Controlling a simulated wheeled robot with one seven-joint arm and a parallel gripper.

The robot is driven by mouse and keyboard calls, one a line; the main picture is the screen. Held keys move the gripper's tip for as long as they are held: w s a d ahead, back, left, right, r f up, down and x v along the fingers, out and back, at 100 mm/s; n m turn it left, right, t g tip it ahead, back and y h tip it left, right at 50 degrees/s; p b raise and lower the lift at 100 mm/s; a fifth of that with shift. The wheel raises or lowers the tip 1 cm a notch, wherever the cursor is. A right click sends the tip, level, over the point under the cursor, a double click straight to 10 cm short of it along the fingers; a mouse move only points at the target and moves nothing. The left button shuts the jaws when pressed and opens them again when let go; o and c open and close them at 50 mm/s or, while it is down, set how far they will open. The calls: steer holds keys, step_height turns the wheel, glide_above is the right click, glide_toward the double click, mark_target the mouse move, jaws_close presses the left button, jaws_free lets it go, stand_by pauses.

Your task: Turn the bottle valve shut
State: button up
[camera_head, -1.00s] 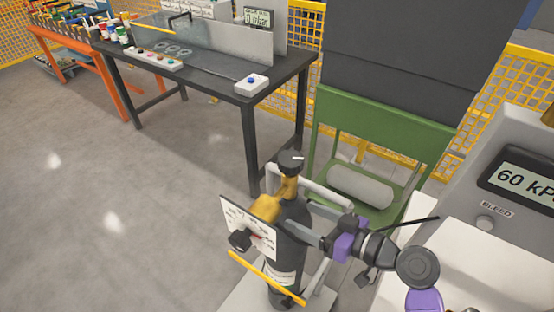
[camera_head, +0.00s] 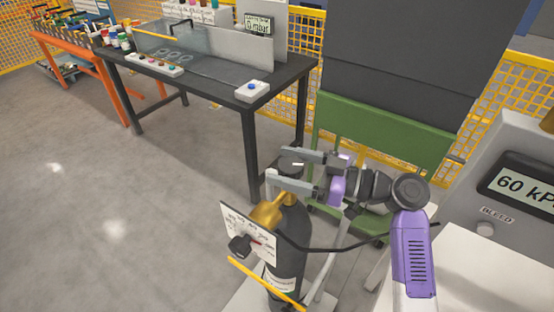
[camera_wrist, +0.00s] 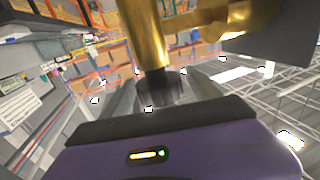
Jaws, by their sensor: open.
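The dark bottle (camera_head: 289,245) stands upright with a brass valve (camera_head: 267,212) on top. Its black round knob (camera_head: 291,162), with a white mark, sits above the brass. My gripper (camera_head: 278,164) is open and comes in level from the right, one finger on each side of the knob. In the wrist view, the brass stem (camera_wrist: 146,35) comes down from the top to the dark knob (camera_wrist: 160,88), which lies between the blurred grey fingers. I cannot tell whether either finger touches it.
A dark workbench (camera_head: 205,98) stands behind left, a green frame (camera_head: 385,132) behind. A grey console (camera_head: 510,150) reading 60 kPa is at right. The floor at left is clear.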

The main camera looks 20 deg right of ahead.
steer(key=shift+x, duration=1.15)
steer(key=c, duration=1.4)
steer(key=shift+o, duration=0.2)
